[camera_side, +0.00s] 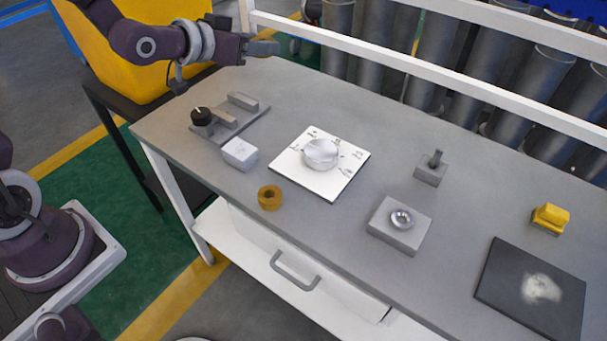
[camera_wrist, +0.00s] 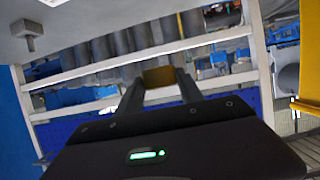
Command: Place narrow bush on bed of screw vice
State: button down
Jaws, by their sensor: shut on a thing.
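My gripper (camera_side: 262,47) is at the upper left of the side view, raised beyond the screw vice and pointing right. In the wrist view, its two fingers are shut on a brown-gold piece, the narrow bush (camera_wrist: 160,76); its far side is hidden. The screw vice (camera_side: 228,119) lies on the table's left part, with a black knob at its left end and grey jaw blocks. Its bed is bare. A second brass-coloured bush (camera_side: 270,198), with a hole in its top, stands near the table's front edge.
A white block (camera_side: 239,153) stands just in front of the vice. A white marked plate (camera_side: 335,183) carries a round silver part. To the right are a block with a post (camera_side: 432,172), a grey block (camera_side: 392,236), a yellow part (camera_side: 550,218) and a dark mat (camera_side: 500,280).

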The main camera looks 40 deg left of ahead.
jog(key=s+d+f+m+h, duration=0.1)
jog(key=d+f+m+h, duration=0.25)
jog(key=d, duration=0.35)
jog(key=m+g+h, duration=0.6)
jog(key=m+h, duration=0.1)
jog(key=m, duration=0.1)
send_over(319, 231)
notch_tip(319, 231, down, 9)
jog(key=shift+n, duration=0.25)
jog(key=shift+f, duration=0.1)
notch_tip(319, 231, down, 9)
jog(key=shift+f, duration=0.2)
jog(key=shift+f, duration=0.1)
jog(key=c, duration=0.7)
grip_release()
jog(key=shift+c, duration=0.2)
